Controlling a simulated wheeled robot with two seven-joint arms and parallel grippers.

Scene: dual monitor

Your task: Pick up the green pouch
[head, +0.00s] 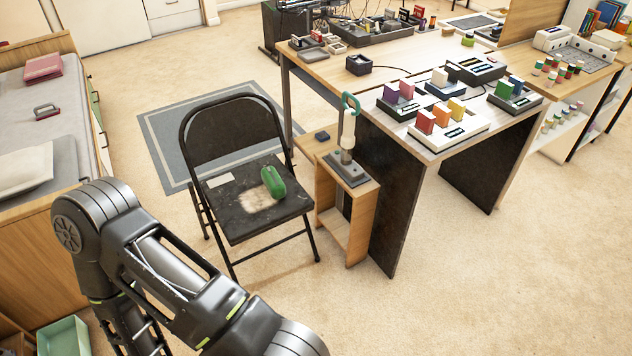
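A green rounded object (273,181), which looks like the green pouch, lies on the seat of a black folding chair (230,222), right of the seat's middle. It sits beside a pale worn patch, and nothing covers it. One of my arms fills the lower left of the head view, in front of the chair. Its gripper is outside the picture. My other gripper is not in view either.
A small wooden stand (326,222) with a grey-green device is right of the chair. A desk (405,53) with colourful blocks stands beyond it. A wooden bed-like unit (35,235) is at left. Carpet (480,290) is clear at lower right.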

